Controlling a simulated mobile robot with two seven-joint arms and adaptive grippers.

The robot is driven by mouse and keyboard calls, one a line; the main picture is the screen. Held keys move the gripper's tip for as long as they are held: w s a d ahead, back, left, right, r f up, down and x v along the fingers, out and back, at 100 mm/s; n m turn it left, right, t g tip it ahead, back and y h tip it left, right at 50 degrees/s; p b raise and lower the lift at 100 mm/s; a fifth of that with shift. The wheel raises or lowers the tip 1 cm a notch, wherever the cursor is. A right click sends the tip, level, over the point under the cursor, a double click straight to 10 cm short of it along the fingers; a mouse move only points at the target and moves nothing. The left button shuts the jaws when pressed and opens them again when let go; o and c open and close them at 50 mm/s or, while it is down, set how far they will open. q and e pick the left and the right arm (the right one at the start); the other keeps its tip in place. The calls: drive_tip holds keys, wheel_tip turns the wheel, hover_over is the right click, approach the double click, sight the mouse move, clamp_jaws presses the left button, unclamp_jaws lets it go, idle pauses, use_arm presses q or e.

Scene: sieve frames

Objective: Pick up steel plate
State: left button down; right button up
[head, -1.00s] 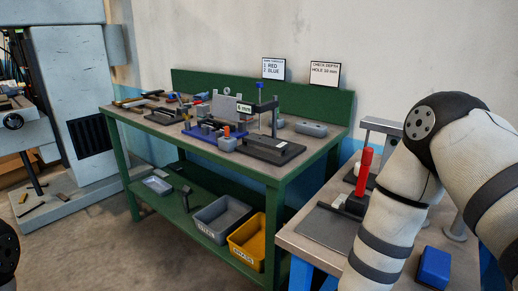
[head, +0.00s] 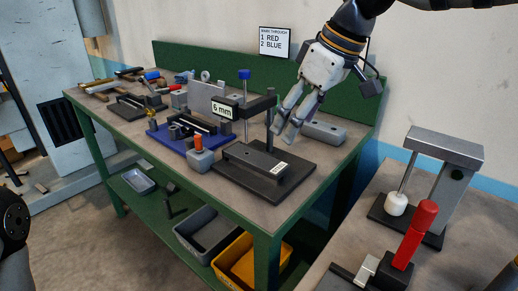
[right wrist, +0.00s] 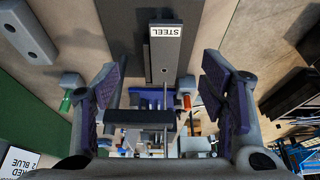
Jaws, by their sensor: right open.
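The steel plate (head: 250,161) is a dark grey bar with a white label at its near right end. It lies flat on a black stand base (head: 290,185) on the green bench. In the right wrist view the plate (right wrist: 163,66) runs down the middle, and its label reads STEEL. My right gripper (head: 284,132) is open and empty, above and behind the plate's right part, apart from it. In the right wrist view the fingers (right wrist: 166,72) stand wide on either side of the plate. My left gripper does not show.
The stand's post and arm with a 6 mm sign (head: 223,111) rise close to the gripper. A grey block (head: 324,132) lies right. A red-handled clamp (head: 412,240) stands on the nearer table.

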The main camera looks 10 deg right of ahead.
sight(273, 165)
drive_tip(key=x, duration=0.7)
drive_tip(key=s+b+x, duration=0.1)
drive_tip(key=x, duration=0.3)
drive_tip(key=shift+a+f, duration=0.1)
drive_tip(key=shift+a, duration=0.2)
drive_tip(key=shift+c, duration=0.6)
clamp_jaws()
drive_tip(key=shift+w+r, duration=0.1)
drive_tip(key=shift+r, duration=0.1)
